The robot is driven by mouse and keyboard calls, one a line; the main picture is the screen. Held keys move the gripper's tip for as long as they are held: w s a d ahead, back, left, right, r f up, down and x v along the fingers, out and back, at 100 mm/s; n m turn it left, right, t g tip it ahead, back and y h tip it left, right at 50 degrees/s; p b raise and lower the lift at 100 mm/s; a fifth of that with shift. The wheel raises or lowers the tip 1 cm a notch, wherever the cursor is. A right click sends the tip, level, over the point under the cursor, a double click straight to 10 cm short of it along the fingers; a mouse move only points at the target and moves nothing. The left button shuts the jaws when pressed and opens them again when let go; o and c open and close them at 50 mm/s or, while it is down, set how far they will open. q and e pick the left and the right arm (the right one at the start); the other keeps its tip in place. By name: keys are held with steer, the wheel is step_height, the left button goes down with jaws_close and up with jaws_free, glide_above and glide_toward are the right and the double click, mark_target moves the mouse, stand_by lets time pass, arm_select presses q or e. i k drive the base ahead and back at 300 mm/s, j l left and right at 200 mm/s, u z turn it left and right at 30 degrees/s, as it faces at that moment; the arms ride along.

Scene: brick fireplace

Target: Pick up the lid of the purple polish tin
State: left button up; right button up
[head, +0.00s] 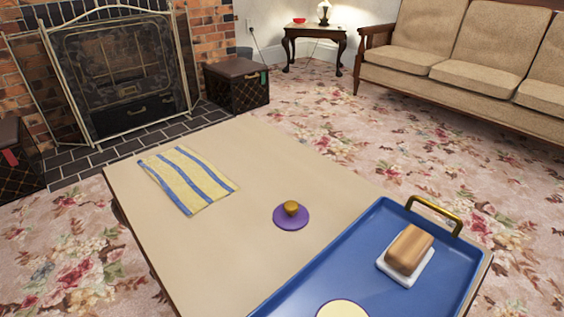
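A purple round lid (291,217) with a golden-brown knob on top lies on the beige table (220,250), just left of the blue tray. A round thing with a pale cream top (342,309) is in the tray at the bottom edge of the head view. It is cut off there, so I cannot tell if it is the polish tin. Neither of my grippers is in view.
The blue tray (330,270) has a raised rim and a brass handle, and holds a brown block on a white base (407,252). A yellow cloth with blue stripes (188,180) lies flat at the table's far left. The tabletop between cloth and lid is clear.

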mark_target(290, 216)
steer(key=i+j+z, duration=0.45)
steer(key=z, duration=0.15)
steer(key=i+j+z, duration=0.15)
steer(key=j+z, duration=0.15)
steer(key=i+j+z, duration=0.1)
steer(key=j+z, duration=0.2)
steer(key=j, duration=0.15)
steer(key=i+j+z, duration=0.1)
steer(key=j+z, duration=0.5)
steer(key=j, duration=0.2)
